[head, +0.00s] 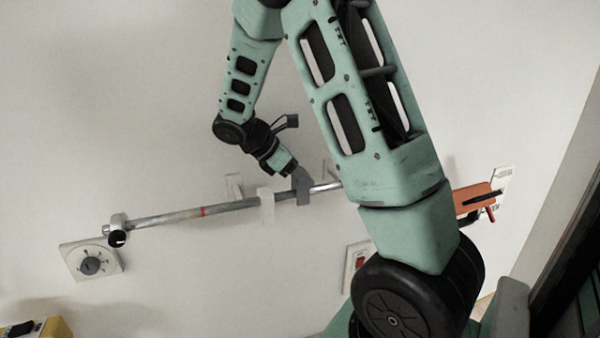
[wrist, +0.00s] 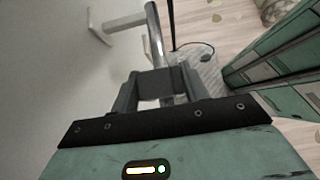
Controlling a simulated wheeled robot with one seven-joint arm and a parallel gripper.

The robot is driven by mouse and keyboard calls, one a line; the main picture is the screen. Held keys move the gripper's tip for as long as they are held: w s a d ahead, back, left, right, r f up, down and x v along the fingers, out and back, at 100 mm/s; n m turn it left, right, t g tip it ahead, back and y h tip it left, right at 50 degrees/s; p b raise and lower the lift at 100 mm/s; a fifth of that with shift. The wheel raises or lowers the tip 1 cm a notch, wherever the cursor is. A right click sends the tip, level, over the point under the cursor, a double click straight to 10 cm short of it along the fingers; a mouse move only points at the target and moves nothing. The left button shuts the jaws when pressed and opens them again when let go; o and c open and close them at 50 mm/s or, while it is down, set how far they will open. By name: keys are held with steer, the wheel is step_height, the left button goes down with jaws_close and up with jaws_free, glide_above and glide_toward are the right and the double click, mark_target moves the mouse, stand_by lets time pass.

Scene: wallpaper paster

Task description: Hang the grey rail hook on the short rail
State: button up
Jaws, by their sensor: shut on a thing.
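The short rail (head: 235,206) is a metal bar with a red mark, running along the wall and partly hidden behind my arm at its right. The grey rail hook (head: 301,187) is at the rail's right part, overlapping it in the head view. My gripper (head: 294,172) is shut on the hook from above. In the wrist view the dark grey hook (wrist: 157,80) sits between the fingers, with the rail (wrist: 154,35) running away beyond it. I cannot tell whether the hook rests on the rail or is just in front of it.
A white hook (head: 266,205) hangs on the rail just left of the grey one. White wall brackets (head: 234,187) hold the rail. A dial plate (head: 91,262) is below its left end. An orange tool (head: 474,197) and a red switch (head: 359,261) are right, near my arm.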

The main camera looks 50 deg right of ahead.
mark_target(300, 186)
steer(key=shift+f+b, duration=1.05)
steer(key=shift+f, duration=0.9)
steer(key=o, duration=1)
steer(key=shift+o, duration=0.2)
steer(key=shift+r, duration=0.1)
steer(key=b+v, duration=0.5)
steer(key=v, duration=1.2)
steer(key=shift+a, duration=0.15)
steer(key=shift+r, duration=0.1)
steer(key=s+a+f+t+y+b, duration=0.2)
steer(key=s+a+f+b, duration=0.15)
steer(key=a+f, duration=0.7)
steer(key=s+a+f+m+t+y+b, duration=0.2)
steer(key=s+a+f+m+y+b, duration=0.2)
steer(key=s+a+f, duration=1.2)
steer(key=s+a+y+b, duration=0.2)
steer(key=s+a+b, duration=0.1)
steer(key=s, duration=0.1)
steer(key=shift+a+f+t, duration=0.3)
steer(key=shift+f+t, duration=0.05)
steer(key=shift+t, duration=0.05)
